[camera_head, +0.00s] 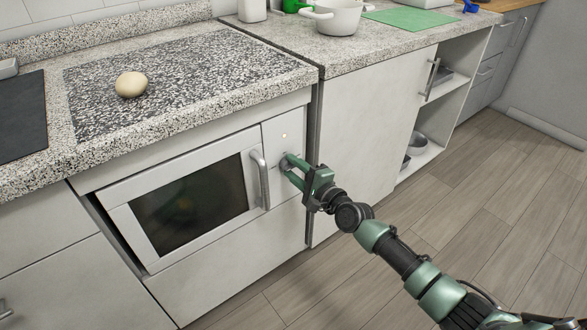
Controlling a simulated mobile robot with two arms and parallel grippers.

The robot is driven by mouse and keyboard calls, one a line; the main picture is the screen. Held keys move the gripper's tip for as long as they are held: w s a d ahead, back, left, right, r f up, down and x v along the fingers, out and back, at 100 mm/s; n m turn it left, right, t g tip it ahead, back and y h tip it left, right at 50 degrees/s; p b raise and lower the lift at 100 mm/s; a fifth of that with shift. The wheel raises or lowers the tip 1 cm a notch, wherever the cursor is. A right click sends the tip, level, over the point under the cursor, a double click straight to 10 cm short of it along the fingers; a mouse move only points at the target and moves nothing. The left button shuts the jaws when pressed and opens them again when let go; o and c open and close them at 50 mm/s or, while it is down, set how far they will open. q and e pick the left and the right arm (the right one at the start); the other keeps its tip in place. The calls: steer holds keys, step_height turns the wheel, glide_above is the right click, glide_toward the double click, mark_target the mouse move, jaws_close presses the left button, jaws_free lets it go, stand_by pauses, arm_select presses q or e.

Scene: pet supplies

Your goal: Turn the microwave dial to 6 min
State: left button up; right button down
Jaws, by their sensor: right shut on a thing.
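The microwave (145,262) is built into the white cabinet under the counter, with a dark glass door (190,206) and an upright handle (260,180). Its white control panel (283,124) is to the right of the handle, with a small lit spot near its top. My right gripper (285,162) reaches in from the lower right and is shut on the dial, at the panel's middle. The fingers largely hide the dial, so its setting cannot be read. My left gripper is not in view.
A round beige object (131,85) lies on the speckled counter (215,85) above the microwave. A white pot (336,17) and a green board (411,18) are on the right counter. The wooden floor (470,190) to the right is clear.

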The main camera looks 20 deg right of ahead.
steer(key=c, duration=1)
jaws_free()
steer(key=shift+o, duration=0.2)
steer(key=shift+s, duration=0.25)
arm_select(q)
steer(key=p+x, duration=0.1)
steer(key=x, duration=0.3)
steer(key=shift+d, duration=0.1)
arm_select(e)
steer(key=v, duration=0.7)
steer(key=shift+s, duration=0.15)
steer(key=shift+d, duration=0.1)
